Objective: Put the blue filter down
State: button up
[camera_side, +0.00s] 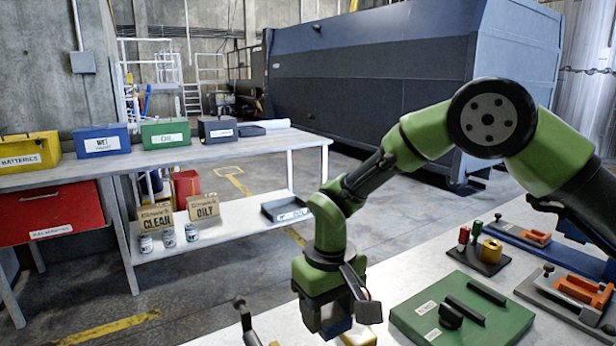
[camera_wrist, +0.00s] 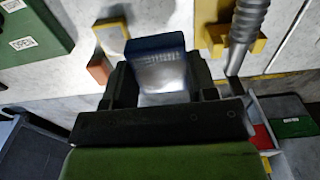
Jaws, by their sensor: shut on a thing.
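My gripper (camera_wrist: 158,75) is shut on the blue filter (camera_wrist: 157,44). In the wrist view the filter has a blue edge and a pale, printed-looking face, and it sits between the two dark fingers. In the side view my gripper (camera_side: 335,318) points down at the near edge of the white bench (camera_side: 235,335).
A green panel (camera_side: 462,312) with black handles lies to the right. A shelving table (camera_side: 215,149) with coloured boxes stands behind.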

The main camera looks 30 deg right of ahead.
dwell(0.7)
jog(key=s+d+r, duration=0.3)
jog(key=d+r, duration=0.2)
jog(key=d, duration=0.3)
send_over(475, 304)
notch_tip(475, 304, down, 6)
jog(key=shift+r, duration=0.2)
jog(key=shift+f, duration=2.5)
jog(key=shift+f, duration=0.3)
